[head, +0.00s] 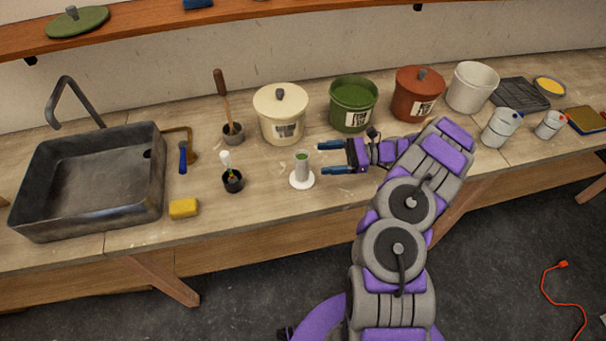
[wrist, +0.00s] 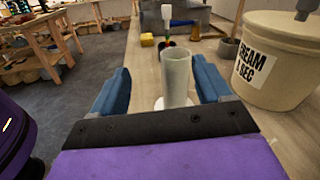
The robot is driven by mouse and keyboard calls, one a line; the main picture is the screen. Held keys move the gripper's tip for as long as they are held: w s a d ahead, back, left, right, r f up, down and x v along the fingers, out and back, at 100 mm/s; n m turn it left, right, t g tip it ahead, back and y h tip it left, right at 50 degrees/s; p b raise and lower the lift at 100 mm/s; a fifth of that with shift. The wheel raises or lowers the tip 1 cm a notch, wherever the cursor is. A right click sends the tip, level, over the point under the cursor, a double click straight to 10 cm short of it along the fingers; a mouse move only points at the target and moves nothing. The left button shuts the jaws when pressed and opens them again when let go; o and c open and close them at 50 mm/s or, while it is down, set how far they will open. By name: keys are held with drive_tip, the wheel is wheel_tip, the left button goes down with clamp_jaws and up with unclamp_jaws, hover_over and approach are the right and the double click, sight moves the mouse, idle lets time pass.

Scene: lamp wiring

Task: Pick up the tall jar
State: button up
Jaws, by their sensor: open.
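The tall jar (head: 302,167) is a slim pale grey-white cylinder with green showing at its top in the head view. It stands upright on a white round base (head: 301,180) on the bench. In the wrist view the jar (wrist: 177,77) is straight ahead, between the lines of the two blue fingers. My gripper (head: 324,158) is open and empty, just right of the jar in the head view. The wrist view shows its fingers (wrist: 160,84) spread on either side of the jar. Whether the fingertips reach past the jar is hard to tell.
A cream lidded bucket (head: 282,115) stands close behind the jar, with a green bucket (head: 353,104) to its right. A small black pot (head: 232,181) with a white-topped tool, a yellow sponge (head: 183,208) and a sink (head: 88,181) are to the left. The bench's front edge is near.

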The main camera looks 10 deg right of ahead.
drive_tip(key=d+f+m+t, duration=0.1)
drive_tip(key=d+f, duration=0.1)
drive_tip(key=s+d+f+m+t, duration=0.1)
drive_tip(key=d+f, duration=0.1)
drive_tip(key=f, duration=0.1)
drive_tip(key=d+f+m+t, duration=0.1)
drive_tip(key=d+f, duration=0.1)
drive_tip(key=d, duration=0.1)
drive_tip(key=shift+s+f+m, duration=0.25)
drive_tip(key=shift+s+m, duration=0.05)
drive_tip(key=shift+s, duration=0.1)
drive_tip(key=b, duration=0.2)
approach(295, 176)
drive_tip(key=a+r, duration=0.2)
drive_tip(key=w+a+r, duration=0.1)
drive_tip(key=a+r, duration=0.1)
drive_tip(key=shift+h, duration=0.3)
drive_tip(key=shift+w+b+x, duration=0.15)
drive_tip(key=shift+b+x, duration=0.1)
drive_tip(key=shift+x, duration=1.2)
drive_tip(key=shift+w+b+x, duration=0.2)
drive_tip(key=shift+b+x, duration=0.05)
drive_tip(key=shift+x, duration=1.2)
drive_tip(key=shift+d+f, duration=0.1)
drive_tip(key=shift+c, duration=0.2)
drive_tip(key=c, duration=1.2)
